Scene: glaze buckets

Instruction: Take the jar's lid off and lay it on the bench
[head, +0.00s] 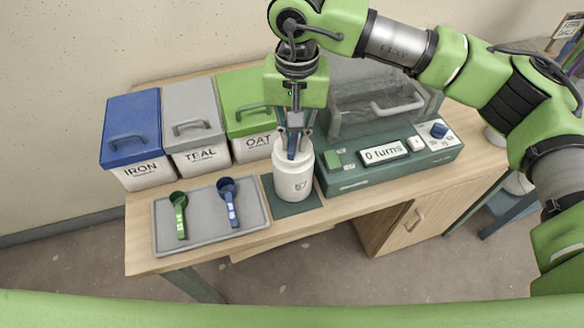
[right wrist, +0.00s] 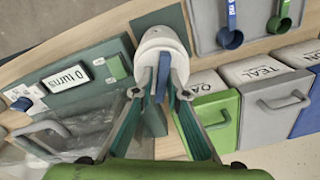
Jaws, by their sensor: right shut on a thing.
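The white jar (head: 292,184) stands upright on a dark green mat (head: 309,201) near the bench's front edge, and it also shows in the right wrist view (right wrist: 159,34). My right gripper (head: 293,148) points straight down over the jar's top. A blue upright bar (right wrist: 162,76) shows between the fingers. The lid appears to sit on the jar; the fingers partly hide the contact. My left gripper is not in view.
Blue, grey and green lidded bins (head: 196,118) stand behind left. A grey tray (head: 208,238) holds a green scoop (head: 180,214) and a blue scoop (head: 230,203). A green machine (head: 350,174) reading "0 turns" stands close right of the jar. Little bare bench (head: 141,232) shows.

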